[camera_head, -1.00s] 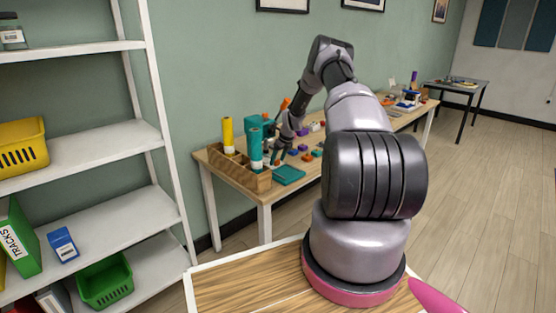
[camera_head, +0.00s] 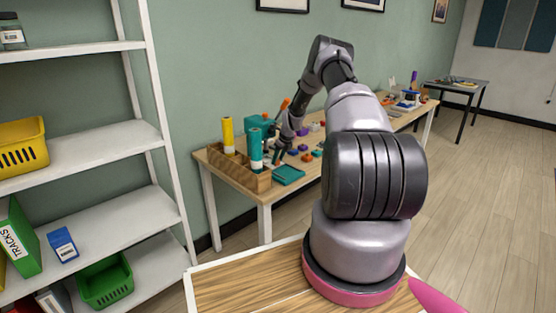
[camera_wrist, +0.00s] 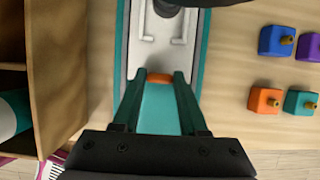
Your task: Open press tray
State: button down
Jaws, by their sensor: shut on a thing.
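The press (camera_head: 254,132) is a teal machine on the far workbench, partly hidden by my arm. Its flat teal tray (camera_head: 288,175) lies in front of it. In the wrist view the teal surface (camera_wrist: 160,108) shows below a pale metal plate (camera_wrist: 153,55), with an orange handle (camera_wrist: 160,77) where they meet. My gripper (camera_wrist: 160,76) has its two dark teal fingers on either side of the orange handle and is shut on it. In the head view my gripper (camera_head: 278,158) is low over the tray, its fingertips hard to make out.
A wooden organiser (camera_head: 240,172) with yellow and teal tubes stands left of the press; its wall is close in the wrist view (camera_wrist: 50,60). Small coloured blocks with knobs, such as an orange one (camera_wrist: 264,100), lie to the right. White shelving (camera_head: 110,150) stands at the left.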

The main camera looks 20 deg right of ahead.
jog(key=shift+s, duration=0.1)
dwell(0.7)
jog(key=s+d, duration=0.1)
jog(key=s, duration=0.2)
jog(key=s+d, duration=0.1)
jog(key=s, duration=0.2)
jog(key=s+d, duration=0.1)
jog(key=s, duration=0.2)
jog(key=shift+s+d, duration=0.15)
jog(key=shift+d, duration=0.05)
jog(key=shift+c, duration=2.2)
grip_release()
jog(key=v, duration=1)
jog(key=shift+r, duration=0.4)
jog(key=shift+s, duration=0.1)
